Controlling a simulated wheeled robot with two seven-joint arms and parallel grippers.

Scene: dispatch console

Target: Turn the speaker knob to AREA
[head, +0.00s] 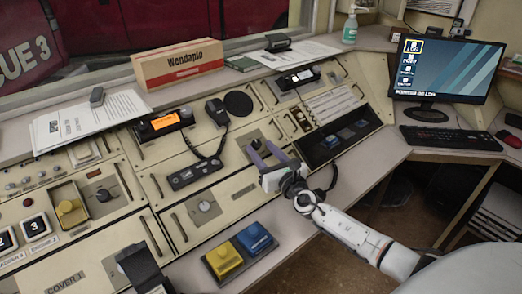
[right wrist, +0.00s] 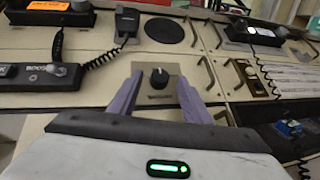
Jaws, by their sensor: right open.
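The speaker knob appears to be the small black round knob (right wrist: 159,77) on a grey square plate in the right wrist view. A pale mark shows near its top; I cannot read any label such as AREA around it. In the head view the knob (head: 256,144) shows small and dark beside my fingers. My right gripper (head: 263,150) has its purple fingers open over this panel. In the right wrist view the gripper's fingers (right wrist: 159,85) stand left and right of the knob, with gaps on both sides. I cannot tell how far the tips are above the panel. My left gripper is not in view.
A coiled-cord handset (head: 196,173) lies left of the knob, near a black round speaker grille (head: 238,104). Yellow (head: 223,261) and blue (head: 254,239) buttons sit nearer the front edge. A monitor (head: 446,70) and keyboard (head: 451,138) stand to the right.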

